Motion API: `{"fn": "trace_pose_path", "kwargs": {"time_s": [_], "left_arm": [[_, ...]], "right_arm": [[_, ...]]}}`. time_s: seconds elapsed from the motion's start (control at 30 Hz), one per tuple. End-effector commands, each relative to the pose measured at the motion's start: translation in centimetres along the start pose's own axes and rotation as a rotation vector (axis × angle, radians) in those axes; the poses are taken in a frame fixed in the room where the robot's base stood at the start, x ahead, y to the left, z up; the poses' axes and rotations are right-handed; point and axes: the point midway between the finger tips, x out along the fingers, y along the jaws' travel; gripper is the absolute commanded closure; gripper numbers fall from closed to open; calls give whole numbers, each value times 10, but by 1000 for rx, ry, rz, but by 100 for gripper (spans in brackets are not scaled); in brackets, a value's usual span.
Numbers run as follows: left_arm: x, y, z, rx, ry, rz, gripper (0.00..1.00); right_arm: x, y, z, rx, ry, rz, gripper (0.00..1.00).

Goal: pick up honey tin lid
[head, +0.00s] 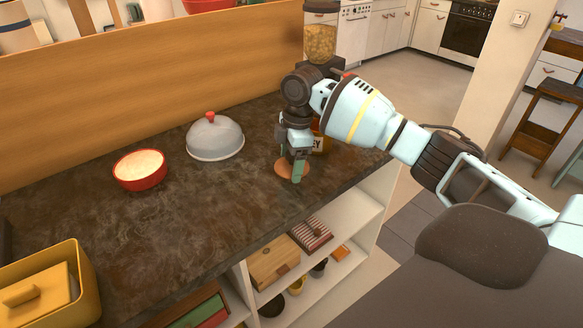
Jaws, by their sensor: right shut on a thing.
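My right gripper (293,166) points down over the front right part of the dark counter. It is shut on a flat, round, orange-brown lid (281,169), which shows around its fingertips. I cannot tell whether the lid touches the counter. The honey tin (320,142), with part of a label ending in "EY", stands just behind and to the right of the gripper. My wrist hides much of the tin. My left gripper is not in view.
A grey dome with a red knob (215,137) and a red bowl (139,170) stand left on the counter (190,215). A yellow container (75,290) is at the lower left. A glass jar (320,42) stands behind my wrist. The counter's front middle is clear.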

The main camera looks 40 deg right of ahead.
Motion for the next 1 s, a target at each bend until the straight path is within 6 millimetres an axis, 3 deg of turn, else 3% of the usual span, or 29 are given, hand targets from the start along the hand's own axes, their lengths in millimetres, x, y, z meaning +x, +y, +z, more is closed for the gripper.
{"fn": "trace_pose_path", "kwargs": {"time_s": [0.6,0.8,1.0], "left_arm": [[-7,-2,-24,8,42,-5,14],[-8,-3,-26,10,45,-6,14],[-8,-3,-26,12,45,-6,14]], "right_arm": [[-7,-124,-28,-5,-3,-4,45],[-8,-146,-33,-2,-4,-4,45],[-8,-153,-35,-1,-4,-6,45]]}}
